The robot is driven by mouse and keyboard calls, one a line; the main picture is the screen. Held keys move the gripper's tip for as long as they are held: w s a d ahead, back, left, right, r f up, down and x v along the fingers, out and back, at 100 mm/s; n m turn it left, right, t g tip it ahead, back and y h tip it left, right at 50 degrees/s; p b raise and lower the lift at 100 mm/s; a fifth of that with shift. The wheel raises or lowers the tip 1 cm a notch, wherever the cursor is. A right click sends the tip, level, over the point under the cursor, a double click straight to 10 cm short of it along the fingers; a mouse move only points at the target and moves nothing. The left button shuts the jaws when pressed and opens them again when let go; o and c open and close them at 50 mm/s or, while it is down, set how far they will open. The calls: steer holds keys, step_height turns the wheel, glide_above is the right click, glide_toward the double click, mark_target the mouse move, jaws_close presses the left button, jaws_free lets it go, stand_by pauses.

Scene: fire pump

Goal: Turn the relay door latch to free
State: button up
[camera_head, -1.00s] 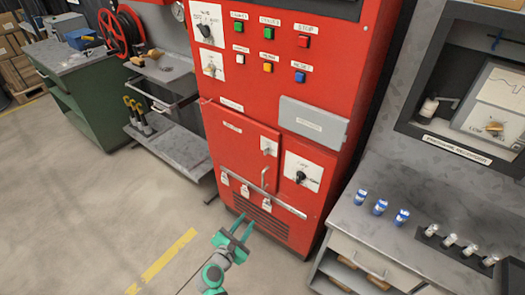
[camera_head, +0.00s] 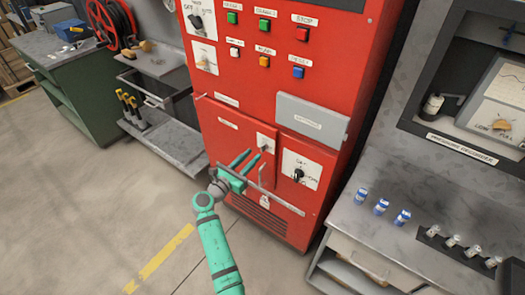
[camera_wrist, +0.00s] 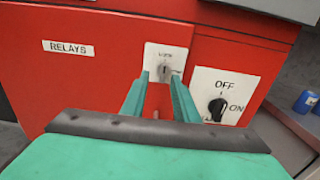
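The relay door latch (camera_head: 265,146) is a small grey knob on a white plate at the right side of the red relay door (camera_head: 222,143). In the wrist view the latch (camera_wrist: 164,70) appears between my fingertips, its handle roughly upright; the plate's small lettering is hard to read. My gripper (camera_head: 254,154) is open and empty, its two teal fingers pointing at the latch from just in front. In the wrist view the fingers (camera_wrist: 159,76) frame the latch with a gap on each side. I cannot tell how much depth is left between fingertips and latch.
An OFF/ON rotary switch (camera_wrist: 217,106) sits close right of the latch. A grey cover (camera_head: 312,119) is above right. A bench (camera_head: 350,220) with blue-labelled cylinders stands at right.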

mark_target(262, 149)
steer(key=shift+s+d+x, duration=0.1)
steer(key=shift+d+x, duration=0.1)
steer(key=shift+x, duration=1.15)
steer(key=shift+s+d+x, duration=0.15)
steer(key=shift+x, duration=1.2)
